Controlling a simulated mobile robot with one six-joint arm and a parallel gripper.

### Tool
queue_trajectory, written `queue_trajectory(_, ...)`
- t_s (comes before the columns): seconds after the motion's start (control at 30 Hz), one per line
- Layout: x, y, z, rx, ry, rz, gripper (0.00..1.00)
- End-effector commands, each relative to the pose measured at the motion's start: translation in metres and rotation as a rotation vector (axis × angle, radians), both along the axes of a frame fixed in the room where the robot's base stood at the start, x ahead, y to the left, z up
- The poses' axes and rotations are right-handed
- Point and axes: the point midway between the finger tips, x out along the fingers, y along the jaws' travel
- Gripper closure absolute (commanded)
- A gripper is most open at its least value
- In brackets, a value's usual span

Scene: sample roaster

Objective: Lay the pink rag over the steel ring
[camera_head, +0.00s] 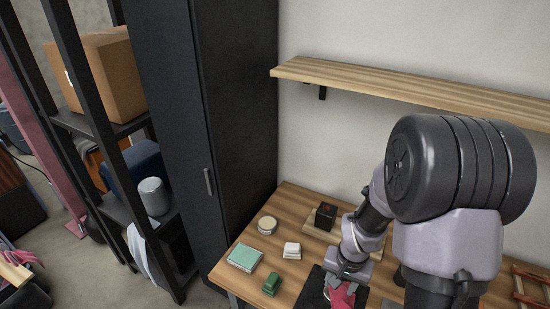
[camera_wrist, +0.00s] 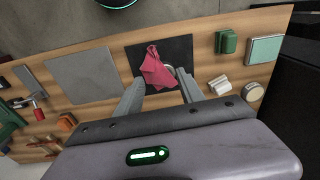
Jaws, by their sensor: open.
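The pink rag (camera_wrist: 154,70) lies crumpled on a black mat (camera_wrist: 139,53) in the wrist view. It also shows in the head view (camera_head: 343,296), just below my gripper. A small pale curved edge (camera_wrist: 169,69) at the rag's right side may be the steel ring; most of it is hidden, and I cannot tell how much the rag covers. My gripper (camera_wrist: 158,84) is open, its two fingers apart on either side of the rag's near end. I cannot tell whether they touch it.
On the wooden table (camera_head: 233,272) stand a green box (camera_head: 245,257), a dark green block (camera_head: 271,283), a white block (camera_head: 292,250), a round tin (camera_head: 267,225) and a dark cube (camera_head: 325,216). A grey plate (camera_wrist: 82,76) lies beside the mat. A shelf (camera_head: 420,95) hangs above.

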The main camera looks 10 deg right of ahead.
Motion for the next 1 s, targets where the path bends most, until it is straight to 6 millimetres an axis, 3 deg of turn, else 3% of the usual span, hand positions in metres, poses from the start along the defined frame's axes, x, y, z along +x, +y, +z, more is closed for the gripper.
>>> queue_trajectory(0.1,-0.010,0.030,0.078,0.009,-0.130,0.032,0.55)
queue_trajectory(0.2,-0.043,0.059,0.132,0.036,-0.231,0.066,0.55)
queue_trajectory(0.3,-0.084,0.084,0.165,0.070,-0.321,0.104,0.55)
queue_trajectory(0.4,-0.119,0.102,0.181,0.103,-0.386,0.137,0.55)
queue_trajectory(0.53,-0.142,0.112,0.188,0.128,-0.426,0.161,0.55)
queue_trajectory(1.0,-0.145,0.114,0.191,0.131,-0.433,0.164,0.55)
